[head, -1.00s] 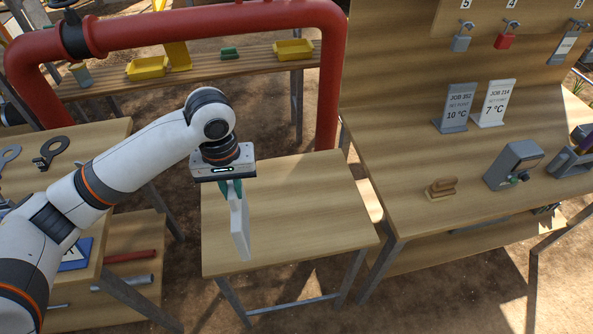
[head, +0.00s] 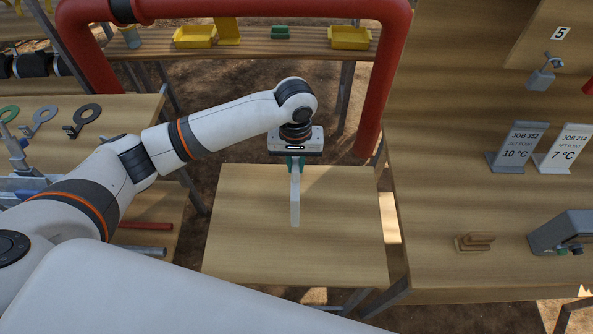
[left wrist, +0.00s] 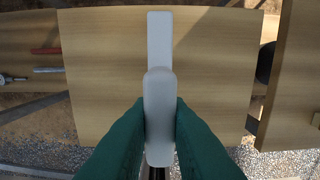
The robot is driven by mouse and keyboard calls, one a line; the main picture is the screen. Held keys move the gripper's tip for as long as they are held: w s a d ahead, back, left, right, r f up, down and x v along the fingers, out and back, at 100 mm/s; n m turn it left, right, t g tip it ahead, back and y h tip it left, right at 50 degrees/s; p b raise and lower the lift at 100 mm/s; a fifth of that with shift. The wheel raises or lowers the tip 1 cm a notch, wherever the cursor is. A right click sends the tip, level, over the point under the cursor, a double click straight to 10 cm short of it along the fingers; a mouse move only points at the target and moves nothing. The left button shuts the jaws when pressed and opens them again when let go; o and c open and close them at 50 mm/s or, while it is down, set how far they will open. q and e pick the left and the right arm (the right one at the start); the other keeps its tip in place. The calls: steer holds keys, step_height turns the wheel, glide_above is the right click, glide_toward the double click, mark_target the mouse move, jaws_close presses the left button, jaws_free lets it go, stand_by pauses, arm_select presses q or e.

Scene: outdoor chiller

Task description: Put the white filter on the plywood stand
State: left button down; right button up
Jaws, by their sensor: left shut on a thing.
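My left gripper (head: 295,164) points down and is shut on the white filter (head: 295,203). The filter is a thin white slab, held upright and seen nearly edge-on. In the left wrist view, the green fingers (left wrist: 160,125) press on both sides of the filter (left wrist: 159,45). The plywood stand (head: 240,225) is a low wooden table below the filter; its bare top also fills much of the left wrist view (left wrist: 100,60). The filter is over the stand's top; whether its lower edge touches is hard to tell. My right gripper is not in view.
A plywood bench with job signs (head: 520,145) and a small wooden block (head: 474,242) stands to the right. A red pipe (head: 250,8) arches behind, with yellow trays (head: 350,38) on a shelf. A left table holds ring-shaped tools (head: 82,118). The stand's top is otherwise empty.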

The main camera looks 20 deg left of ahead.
mark_target(296, 184)
arm_select(q)
step_height(296, 184, down, 3)
steer(key=shift+w+d+r, duration=0.1)
steer(key=shift+w+r, duration=0.05)
steer(key=shift+r, duration=0.05)
steer(key=shift+f, duration=0.5)
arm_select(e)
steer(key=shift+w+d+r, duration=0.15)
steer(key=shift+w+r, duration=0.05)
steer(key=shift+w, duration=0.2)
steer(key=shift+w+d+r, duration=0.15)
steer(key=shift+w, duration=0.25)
arm_select(q)
steer(key=shift+p, duration=0.3)
steer(key=c, duration=1.4)
jaws_free()
steer(key=shift+f, duration=0.1)
steer(key=shift+o, duration=0.2)
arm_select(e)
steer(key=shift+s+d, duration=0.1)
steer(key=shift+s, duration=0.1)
